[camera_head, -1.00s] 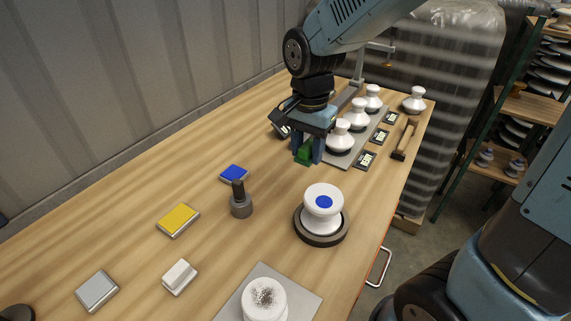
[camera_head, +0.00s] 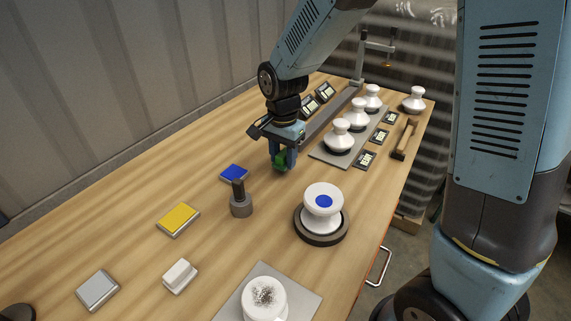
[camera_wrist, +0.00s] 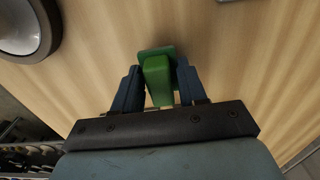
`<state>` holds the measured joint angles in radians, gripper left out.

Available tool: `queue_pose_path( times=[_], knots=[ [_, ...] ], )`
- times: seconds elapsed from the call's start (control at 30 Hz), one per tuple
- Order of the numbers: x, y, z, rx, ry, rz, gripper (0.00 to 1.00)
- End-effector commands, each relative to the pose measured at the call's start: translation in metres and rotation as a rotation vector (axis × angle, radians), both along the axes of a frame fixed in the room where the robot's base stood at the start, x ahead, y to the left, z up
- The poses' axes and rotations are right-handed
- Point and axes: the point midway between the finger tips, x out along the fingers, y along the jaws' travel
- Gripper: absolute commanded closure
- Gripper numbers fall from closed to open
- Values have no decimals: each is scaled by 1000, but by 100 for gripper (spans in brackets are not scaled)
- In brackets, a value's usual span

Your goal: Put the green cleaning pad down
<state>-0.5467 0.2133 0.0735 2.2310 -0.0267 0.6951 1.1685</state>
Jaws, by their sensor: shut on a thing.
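My gripper (camera_head: 280,163) is shut on the green cleaning pad (camera_head: 281,160), which shows between the two blue fingers. The wrist view also shows the green pad (camera_wrist: 157,75) between the fingers (camera_wrist: 157,90), with bare wood beyond it. The pad is close above the wooden table (camera_head: 150,270); I cannot tell whether it touches. The pad is to the right of the blue pad (camera_head: 233,173) and behind the white insulator with a blue dot (camera_head: 323,201).
A dark upright tool (camera_head: 240,200) stands near the blue pad. A yellow pad (camera_head: 178,219), a grey pad (camera_head: 97,290) and a white block (camera_head: 180,276) lie at front left. Several insulators (camera_head: 358,114) stand on a grey plate at back right.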

Motion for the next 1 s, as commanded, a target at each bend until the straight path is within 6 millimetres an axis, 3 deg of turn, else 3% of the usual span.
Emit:
queue_pose_path(
  times=[0.2,1.0],
  knots=[
    [-1,-1,-28,-2,3,0,87],
    [-3,-3,-45,-4,8,-2,87]
  ],
)
